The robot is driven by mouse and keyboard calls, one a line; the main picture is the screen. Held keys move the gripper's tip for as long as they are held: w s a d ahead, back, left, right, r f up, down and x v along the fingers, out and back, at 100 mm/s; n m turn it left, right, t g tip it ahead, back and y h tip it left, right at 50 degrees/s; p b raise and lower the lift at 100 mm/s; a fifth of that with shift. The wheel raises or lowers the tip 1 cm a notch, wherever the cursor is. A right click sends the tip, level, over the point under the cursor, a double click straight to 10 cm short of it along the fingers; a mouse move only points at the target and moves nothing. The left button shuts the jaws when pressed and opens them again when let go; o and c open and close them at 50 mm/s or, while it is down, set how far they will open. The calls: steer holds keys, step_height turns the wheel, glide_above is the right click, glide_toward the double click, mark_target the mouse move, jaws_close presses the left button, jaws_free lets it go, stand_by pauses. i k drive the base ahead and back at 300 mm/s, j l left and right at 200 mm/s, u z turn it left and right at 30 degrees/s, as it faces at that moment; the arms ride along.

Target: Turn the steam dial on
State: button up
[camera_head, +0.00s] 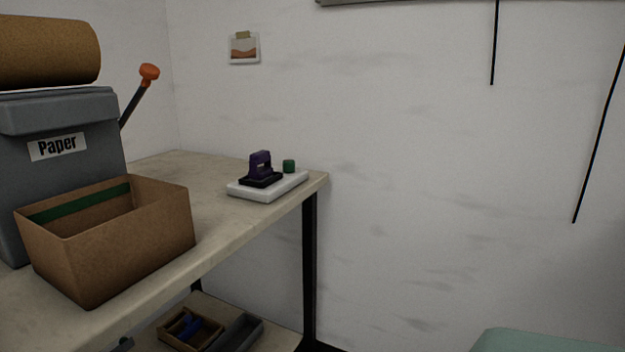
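A small purple device (261,163) with an open handle shape and a black base sits on a white slab (262,194) at the far right end of the workbench. A small dark green cylinder (289,166) stands beside it, toward the slab's back right; I cannot tell whether it is a knob or a loose piece. I see nothing clearly marked as a steam dial and cannot read any setting. My gripper is not in view.
An open cardboard box (140,235) sits near the bench (215,215) front. Behind it stands a grey bin (95,110) labelled "Paper" with a brown roll (48,50) above. An orange-tipped lever (149,72) rises behind. Trays (232,338) lie on the lower shelf. Black cords (495,45) hang right.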

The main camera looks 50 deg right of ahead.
mark_target(288, 165)
steer(key=z, duration=1.3)
steer(key=l+u, duration=0.15)
steer(key=i+l, duration=0.05)
